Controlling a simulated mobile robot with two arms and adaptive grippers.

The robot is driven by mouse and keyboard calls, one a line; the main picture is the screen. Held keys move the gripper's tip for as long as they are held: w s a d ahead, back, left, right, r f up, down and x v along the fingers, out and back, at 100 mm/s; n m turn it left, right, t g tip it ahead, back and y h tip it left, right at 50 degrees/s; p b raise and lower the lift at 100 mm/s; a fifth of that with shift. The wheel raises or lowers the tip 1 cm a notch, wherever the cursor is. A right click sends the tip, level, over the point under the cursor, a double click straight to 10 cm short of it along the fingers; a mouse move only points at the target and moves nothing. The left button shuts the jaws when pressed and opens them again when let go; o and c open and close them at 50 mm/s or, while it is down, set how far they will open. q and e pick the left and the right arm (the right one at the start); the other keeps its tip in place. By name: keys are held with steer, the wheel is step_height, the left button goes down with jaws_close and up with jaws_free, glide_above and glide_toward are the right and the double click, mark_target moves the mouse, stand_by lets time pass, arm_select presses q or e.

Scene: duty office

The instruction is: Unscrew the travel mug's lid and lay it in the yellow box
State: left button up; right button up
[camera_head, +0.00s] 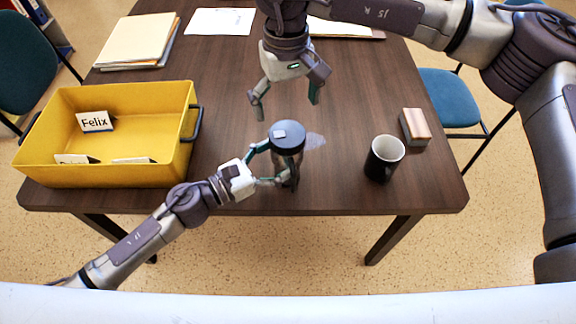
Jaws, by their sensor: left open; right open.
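The travel mug (288,168) stands upright near the table's front middle, with its dark round lid (287,136) on top. My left gripper (268,164) is open, with its fingers around or beside the mug's body; whether they touch it I cannot tell. My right gripper (286,100) is open and empty, pointing down above and behind the lid, apart from it. The yellow box (120,176) sits at the table's left and holds white cards, one reading "Felix" (95,121).
A black mug (383,160) with a pale inside and a wood-topped block (415,127) stand to the right. Folders (138,38) and papers (220,21) lie at the back. The box's dark handle (195,123) faces the travel mug. The table (340,190) is clear between the two mugs.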

arm_select(q)
steer(key=shift+x, duration=1)
